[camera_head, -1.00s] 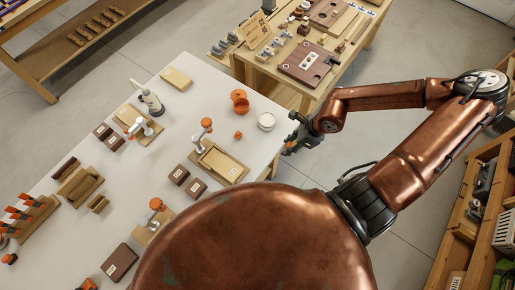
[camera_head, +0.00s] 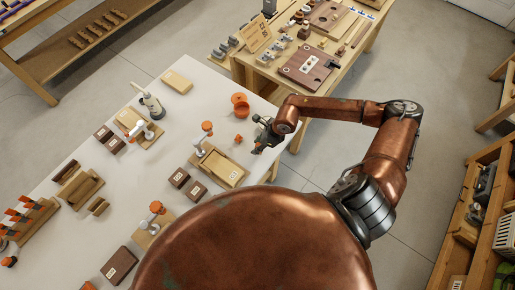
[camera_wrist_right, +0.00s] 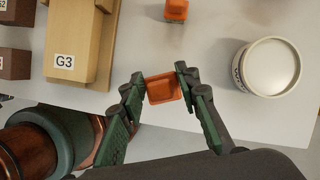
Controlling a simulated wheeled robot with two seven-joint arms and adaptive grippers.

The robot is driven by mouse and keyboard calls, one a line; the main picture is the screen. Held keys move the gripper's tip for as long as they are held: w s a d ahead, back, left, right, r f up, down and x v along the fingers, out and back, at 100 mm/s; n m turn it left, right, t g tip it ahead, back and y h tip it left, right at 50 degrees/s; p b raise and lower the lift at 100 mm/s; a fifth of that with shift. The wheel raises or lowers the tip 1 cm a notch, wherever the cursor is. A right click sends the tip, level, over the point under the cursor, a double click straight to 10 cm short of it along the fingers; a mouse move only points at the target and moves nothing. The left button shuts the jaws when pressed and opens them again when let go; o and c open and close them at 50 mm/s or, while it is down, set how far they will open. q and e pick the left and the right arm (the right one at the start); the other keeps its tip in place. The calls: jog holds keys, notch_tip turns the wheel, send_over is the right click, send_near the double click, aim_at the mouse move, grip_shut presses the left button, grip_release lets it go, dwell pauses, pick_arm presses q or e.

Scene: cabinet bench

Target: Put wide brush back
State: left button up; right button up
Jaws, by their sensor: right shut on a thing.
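My right gripper (camera_head: 257,150) is over the right edge of the white bench in the head view. In the right wrist view its green fingers (camera_wrist_right: 160,88) are shut on an orange, square-ended thing (camera_wrist_right: 163,88). This may be the wide brush; only its orange end shows, and no bristles can be made out. A wooden rack (camera_head: 38,222) with several orange-topped tools stands at the far left of the bench; I cannot tell whether one of its places is empty. My left gripper is not in view.
A white tub (camera_wrist_right: 270,68) and a small orange block (camera_wrist_right: 176,9) stand close to the gripper. An orange bowl (camera_head: 240,104) is behind. The wooden tray marked G3 (camera_head: 222,167) and dark blocks (camera_head: 180,178) lie to the left. A wooden table (camera_head: 270,72) stands behind.

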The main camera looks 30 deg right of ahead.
jog(key=shift+f, duration=1.55)
jog(key=o, duration=1.1)
jog(key=shift+f, duration=0.1)
jog(key=v, duration=1.2)
